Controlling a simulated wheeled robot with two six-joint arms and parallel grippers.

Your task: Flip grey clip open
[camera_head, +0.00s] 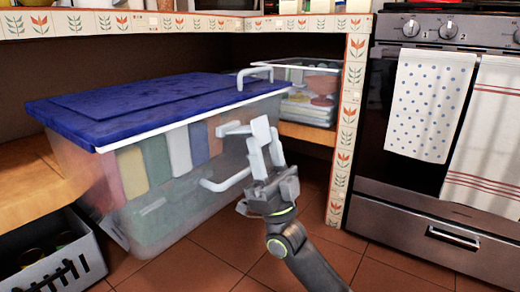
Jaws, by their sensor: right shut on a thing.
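A large clear storage box (185,215) with a blue lid (150,108) stands at the left. A pale grey clip (232,129) shows as a short bar on the box's right side, below the lid rim. My right gripper (260,132) comes in from the lower right and is shut on the clip; the fingers partly hide it. A pale loop-shaped handle (222,185) hangs lower on the same side, its right end close to the gripper. Another pale loop (255,68) stands up above the lid's right edge. My left gripper is not in view.
Several coloured items show inside the box. A smaller clear container (310,90) sits on the shelf behind. A tiled post (348,125) and an oven with towels (430,105) stand at the right. A grey crate (75,262) is at lower left. Tiled floor (215,265) is open in front.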

